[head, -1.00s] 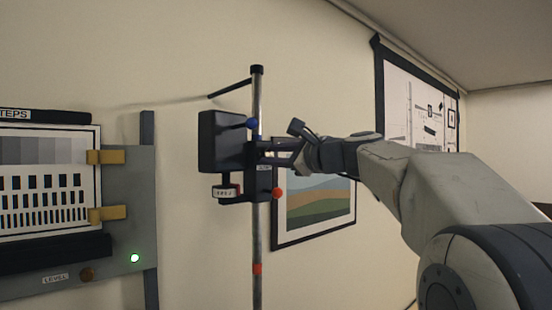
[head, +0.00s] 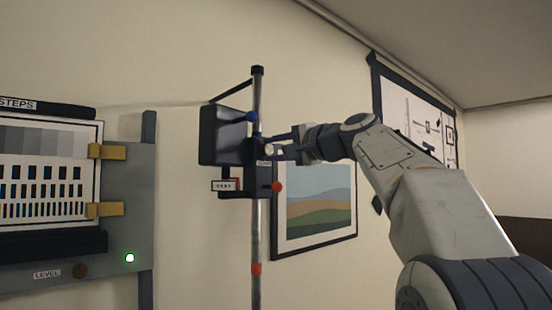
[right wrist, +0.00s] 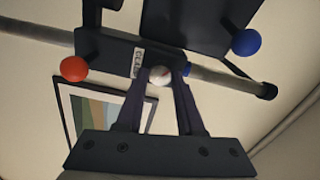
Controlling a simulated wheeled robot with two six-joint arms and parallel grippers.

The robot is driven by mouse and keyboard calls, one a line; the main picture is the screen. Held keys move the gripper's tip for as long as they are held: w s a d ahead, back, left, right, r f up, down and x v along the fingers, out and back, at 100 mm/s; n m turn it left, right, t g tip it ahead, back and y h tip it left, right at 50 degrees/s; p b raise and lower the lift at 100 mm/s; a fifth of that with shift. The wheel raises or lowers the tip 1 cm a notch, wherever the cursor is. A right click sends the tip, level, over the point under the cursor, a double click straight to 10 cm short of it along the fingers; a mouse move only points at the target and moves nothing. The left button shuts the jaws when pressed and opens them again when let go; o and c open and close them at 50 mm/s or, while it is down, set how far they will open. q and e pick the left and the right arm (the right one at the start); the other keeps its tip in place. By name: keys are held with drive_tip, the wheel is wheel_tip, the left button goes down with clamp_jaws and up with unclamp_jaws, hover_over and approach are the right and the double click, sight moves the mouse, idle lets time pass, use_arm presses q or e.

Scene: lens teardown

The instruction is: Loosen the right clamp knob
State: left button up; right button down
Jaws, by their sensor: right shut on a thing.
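A black clamp block (head: 257,181) sits on a vertical metal pole and carries a small white label. A small pale clamp knob (right wrist: 159,76) stands out from the block beside the label in the right wrist view. My right gripper (right wrist: 160,72) has its two dark fingers on either side of this knob and is shut on it. In the head view my right gripper (head: 276,148) reaches the clamp from the right, and its fingers partly cover the knob. My left gripper is not in view.
A dark box (head: 222,137) is mounted left of the pole (head: 257,229). A blue knob (head: 253,117) and a red-orange knob (head: 277,187) are close to the gripper. A framed picture (head: 315,245) hangs behind. A test-chart panel (head: 137,215) stands at left.

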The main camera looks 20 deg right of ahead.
drive_tip(key=n+b, duration=0.1)
drive_tip(key=n, duration=0.2)
drive_tip(key=shift+f+n, duration=0.1)
drive_tip(key=shift+n, duration=0.2)
drive_tip(key=shift+n+b, duration=0.7)
drive_tip(key=shift+n, duration=1)
drive_tip(key=c, duration=0.5)
unclamp_jaws()
drive_tip(key=b+v, duration=0.3)
drive_tip(key=v, duration=0.7)
drive_tip(key=shift+s+b, duration=0.25)
drive_tip(key=shift+b, duration=0.05)
